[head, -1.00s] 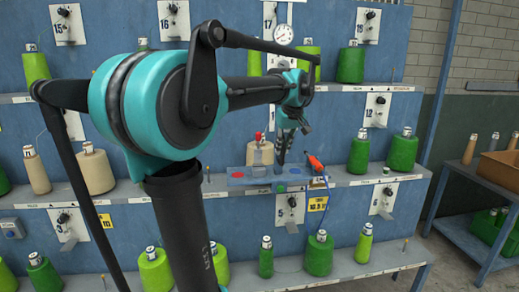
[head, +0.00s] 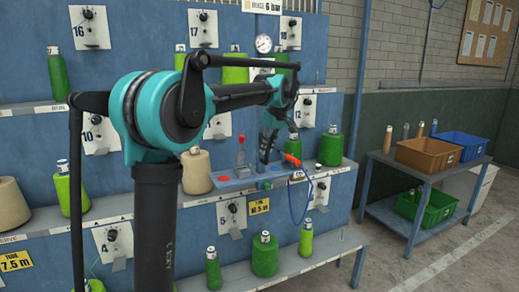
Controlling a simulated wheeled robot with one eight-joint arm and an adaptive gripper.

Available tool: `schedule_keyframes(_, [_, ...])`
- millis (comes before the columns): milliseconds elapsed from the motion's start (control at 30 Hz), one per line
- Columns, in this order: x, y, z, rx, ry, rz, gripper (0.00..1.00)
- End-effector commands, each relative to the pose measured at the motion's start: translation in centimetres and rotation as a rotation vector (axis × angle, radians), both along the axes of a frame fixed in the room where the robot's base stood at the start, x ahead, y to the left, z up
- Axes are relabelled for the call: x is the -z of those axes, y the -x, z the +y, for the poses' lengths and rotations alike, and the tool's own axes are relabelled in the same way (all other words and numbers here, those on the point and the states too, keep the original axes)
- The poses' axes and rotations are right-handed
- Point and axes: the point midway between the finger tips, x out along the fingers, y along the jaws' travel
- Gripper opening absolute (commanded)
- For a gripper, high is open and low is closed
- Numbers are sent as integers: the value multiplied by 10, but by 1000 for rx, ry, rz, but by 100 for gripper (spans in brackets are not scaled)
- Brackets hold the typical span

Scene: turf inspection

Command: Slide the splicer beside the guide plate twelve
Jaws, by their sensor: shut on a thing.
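The splicer is a blue carriage (head: 245,180) with a red disc, a green disc and an upright grey part with a red top. Guide plate twelve (head: 305,113) is the white plate on the blue panel above and right of the splicer. The right end of the splicer lies roughly below it.
A green cone (head: 330,146) stands on the middle shelf just right of the splicer. Below are plate five (head: 231,216) and several green cones. A side table (head: 428,178) with bins stands right, with open floor before it.

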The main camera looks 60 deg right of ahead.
Motion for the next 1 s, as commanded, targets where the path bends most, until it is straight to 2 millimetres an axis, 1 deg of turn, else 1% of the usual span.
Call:
schedule_keyframes(100, [0, 1, -3, 1, 3, -1, 0])
schedule_keyframes(400, [-1, 1, -3, 1, 3, -2, 0])
schedule_keyframes(433, [-1, 1, -3, 1, 3, -3, 17])
schedule_keyframes(533, [-1, 1, -3, 1, 3, -2, 30])
schedule_keyframes(600, [-1, 1, -3, 0, 2, -2, 36])
schedule_keyframes(867, [-1, 1, -2, 0, 2, -1, 36])
schedule_keyframes(1000, [-9, 4, -1, 1, 1, -2, 36])
